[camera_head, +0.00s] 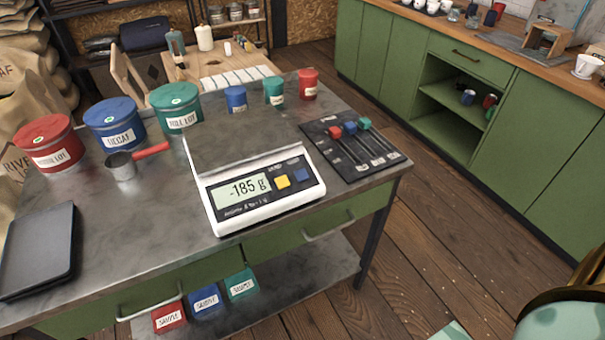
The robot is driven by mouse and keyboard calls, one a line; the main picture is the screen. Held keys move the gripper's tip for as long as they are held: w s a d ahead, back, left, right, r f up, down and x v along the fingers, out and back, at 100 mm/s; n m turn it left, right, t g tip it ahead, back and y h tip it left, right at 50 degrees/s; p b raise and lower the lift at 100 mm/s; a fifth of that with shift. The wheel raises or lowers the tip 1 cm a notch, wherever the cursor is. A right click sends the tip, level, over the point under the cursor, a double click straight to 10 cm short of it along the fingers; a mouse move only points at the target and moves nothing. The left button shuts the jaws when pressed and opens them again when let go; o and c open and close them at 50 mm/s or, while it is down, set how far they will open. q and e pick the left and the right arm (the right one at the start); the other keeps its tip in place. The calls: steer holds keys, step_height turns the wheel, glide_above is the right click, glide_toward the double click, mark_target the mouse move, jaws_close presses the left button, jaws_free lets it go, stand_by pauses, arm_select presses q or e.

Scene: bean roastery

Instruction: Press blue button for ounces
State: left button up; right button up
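A white scale (262,205) stands on the grey metal worktop, with a wide grey weighing plate (235,140) behind its panel. Its display (243,190) reads "-185 g". The blue button (302,175) is at the right of the panel, just right of a yellow button (282,181). Nothing covers the blue button. Neither of my grippers shows in the head view.
Red, blue and green canisters (115,121) and a red-handled scoop (122,165) stand left of the scale. Small cups (236,98) stand behind it. A black slider panel (350,147) lies to its right. A dark tablet-like slab (38,250) lies at the left.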

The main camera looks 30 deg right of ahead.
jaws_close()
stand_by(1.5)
